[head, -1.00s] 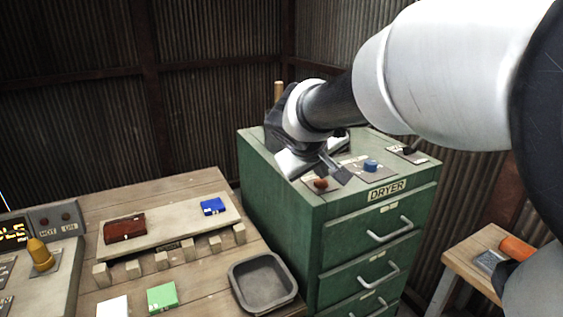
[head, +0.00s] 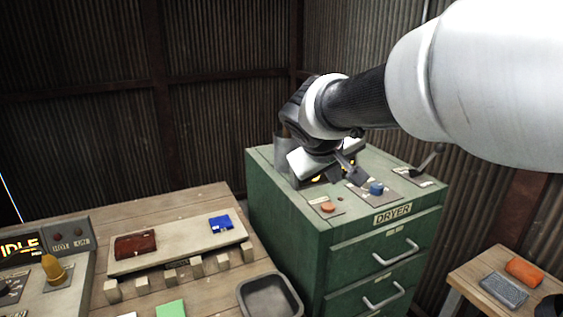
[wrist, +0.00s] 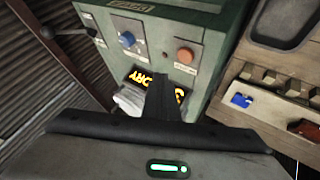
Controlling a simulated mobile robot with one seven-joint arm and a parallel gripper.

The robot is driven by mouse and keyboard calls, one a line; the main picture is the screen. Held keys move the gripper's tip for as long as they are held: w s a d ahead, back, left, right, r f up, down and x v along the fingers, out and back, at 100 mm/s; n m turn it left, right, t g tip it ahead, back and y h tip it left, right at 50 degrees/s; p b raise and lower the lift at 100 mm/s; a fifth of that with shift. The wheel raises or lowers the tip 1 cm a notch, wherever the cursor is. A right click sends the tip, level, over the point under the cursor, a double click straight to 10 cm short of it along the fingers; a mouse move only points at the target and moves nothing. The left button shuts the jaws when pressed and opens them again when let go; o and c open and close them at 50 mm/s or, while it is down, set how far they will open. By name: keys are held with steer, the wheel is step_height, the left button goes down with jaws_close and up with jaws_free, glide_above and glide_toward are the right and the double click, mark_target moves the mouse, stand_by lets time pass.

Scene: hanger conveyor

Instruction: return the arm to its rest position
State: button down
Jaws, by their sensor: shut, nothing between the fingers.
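My arm reaches in from the right in the head view, and my gripper (head: 350,172) hangs over the top of the green dryer cabinet (head: 285,215). The gripper's fingers are together with nothing between them. In the wrist view the dark fingers (wrist: 163,97) are closed in front of a lit orange display (wrist: 145,78), which they partly cover. On the dryer top are an orange button (head: 327,207), a blue knob (head: 376,188) and a black lever (head: 428,160). I cannot tell whether the gripper touches the cabinet.
A wooden table at left holds a board (head: 190,245) with a brown wallet and a blue item (head: 220,223), and a grey tray (head: 268,298). A control box reads IDLE (head: 20,246). A small stool (head: 480,262) stands right. Corrugated walls close the back.

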steer(key=s+r+m+g+y+p, duration=0.2)
steer(key=s+p, duration=0.5)
steer(key=s, duration=1.6)
steer(key=shift+d+r+m+y, duration=0.35)
steer(key=shift+r+m+y, duration=0.15)
steer(key=shift+m+y, duration=0.25)
steer(key=shift+s, duration=0.15)
